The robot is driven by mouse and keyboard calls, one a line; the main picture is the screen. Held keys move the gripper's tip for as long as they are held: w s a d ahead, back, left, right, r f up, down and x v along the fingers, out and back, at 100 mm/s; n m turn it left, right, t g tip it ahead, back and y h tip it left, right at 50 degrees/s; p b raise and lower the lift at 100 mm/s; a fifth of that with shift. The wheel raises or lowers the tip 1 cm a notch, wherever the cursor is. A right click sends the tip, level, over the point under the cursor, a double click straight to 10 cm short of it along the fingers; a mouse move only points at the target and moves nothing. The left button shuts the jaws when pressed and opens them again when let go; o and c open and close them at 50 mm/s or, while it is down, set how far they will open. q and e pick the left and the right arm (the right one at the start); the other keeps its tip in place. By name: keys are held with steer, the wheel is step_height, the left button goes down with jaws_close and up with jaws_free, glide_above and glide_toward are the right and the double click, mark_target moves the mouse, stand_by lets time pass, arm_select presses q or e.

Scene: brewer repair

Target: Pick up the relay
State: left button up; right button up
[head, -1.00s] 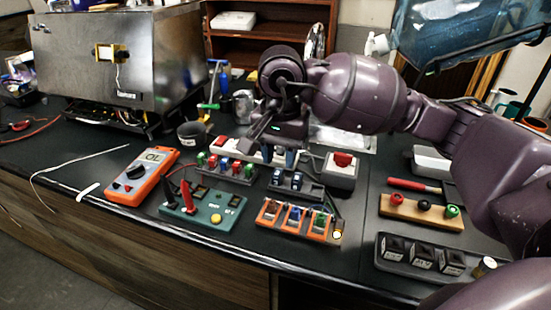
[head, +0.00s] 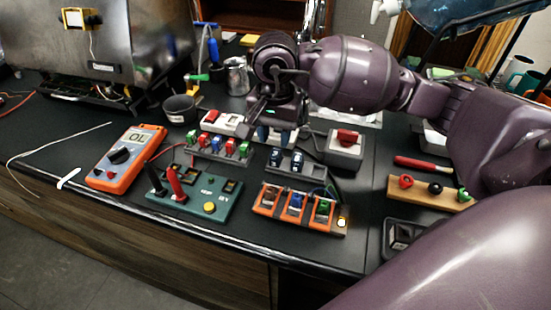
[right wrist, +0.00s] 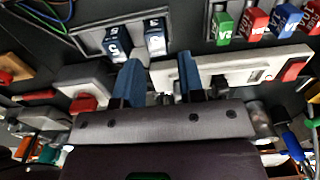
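My right gripper (head: 273,136) hangs over the bench, behind a dark tray holding two dark blue blocks with white labels (head: 296,160). These look like relays, but I cannot read the labels fully. The left dark blue block (right wrist: 117,43) and right dark blue block (right wrist: 155,37) sit in the tray just beyond the fingertips. An orange-framed holder (head: 267,208) carries more small blocks. My left gripper is not in view.
A rack of red, blue and green labelled blocks (head: 230,148) stands left of the dark tray. A white strip with a red switch (head: 222,122) lies behind it. A grey box with red button (head: 346,146) is on the right. An orange multimeter (head: 126,158) and green tester (head: 200,196) lie left.

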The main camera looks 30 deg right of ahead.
mark_target(276, 151)
steer(key=shift+s+f, duration=0.15)
steer(key=shift+f, duration=2.4)
jaws_close()
